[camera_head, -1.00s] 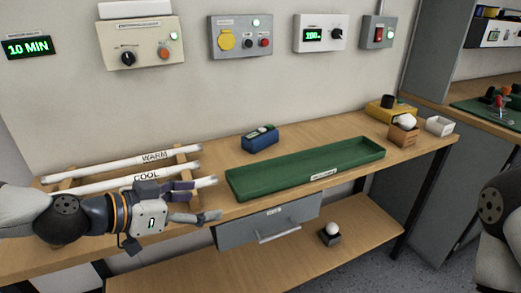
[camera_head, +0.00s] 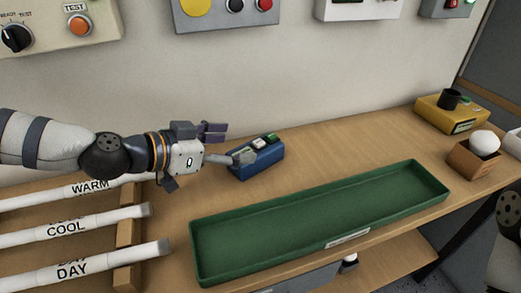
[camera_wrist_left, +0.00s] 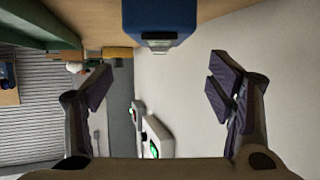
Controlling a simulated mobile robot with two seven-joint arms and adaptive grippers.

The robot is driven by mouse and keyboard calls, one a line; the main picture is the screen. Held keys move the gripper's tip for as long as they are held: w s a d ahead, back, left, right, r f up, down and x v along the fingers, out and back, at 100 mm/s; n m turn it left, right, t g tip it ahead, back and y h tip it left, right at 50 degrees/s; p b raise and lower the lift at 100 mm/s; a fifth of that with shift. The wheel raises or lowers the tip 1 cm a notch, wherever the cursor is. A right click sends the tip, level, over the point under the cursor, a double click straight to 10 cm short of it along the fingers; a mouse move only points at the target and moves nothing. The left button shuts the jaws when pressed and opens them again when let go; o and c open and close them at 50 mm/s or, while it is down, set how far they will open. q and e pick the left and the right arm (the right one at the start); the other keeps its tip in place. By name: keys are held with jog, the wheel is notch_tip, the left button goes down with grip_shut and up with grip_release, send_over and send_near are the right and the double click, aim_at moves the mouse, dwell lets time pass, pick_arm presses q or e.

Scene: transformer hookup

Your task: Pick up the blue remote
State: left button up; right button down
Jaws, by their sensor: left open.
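The blue remote (camera_head: 256,160) is a blue box with a green and a white button on its sloped top. It sits on the wooden bench near the wall, behind the green tray. My left gripper (camera_head: 228,146) is open and empty, just to the left of the remote. One fingertip overlaps the remote's left end in the head view; I cannot tell if it touches. In the left wrist view the remote (camera_wrist_left: 160,22) is at the top centre, beyond the open fingers (camera_wrist_left: 160,92). My right gripper is out of view; only part of my right arm shows at the right edge.
A long green tray (camera_head: 205,240) lies in front of the remote. White tubes marked WARM, COOL and DAY (camera_head: 75,266) rest on a wooden rack at left. A yellow box (camera_head: 450,116) and a small wooden box with a white ball (camera_head: 472,162) stand at right. Wall-mounted boxes hang above.

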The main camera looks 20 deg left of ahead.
aim_at(255, 145)
pick_arm(q)
jog(key=b+x, duration=0.1)
jog(key=x, duration=0.2)
jog(key=f+x, duration=0.1)
jog(key=x, duration=0.2)
jog(key=shift+w+d+f+b, duration=0.1)
jog(key=shift+d+b, duration=0.05)
jog(key=shift+b, duration=0.25)
jog(key=shift+w+d, duration=0.1)
jog(key=shift+w, duration=0.1)
jog(key=shift+r, duration=0.25)
jog(key=shift+c, duration=0.2)
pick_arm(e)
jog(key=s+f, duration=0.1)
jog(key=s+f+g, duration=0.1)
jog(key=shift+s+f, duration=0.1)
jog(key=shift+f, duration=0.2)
pick_arm(q)
jog(key=c, duration=1.3)
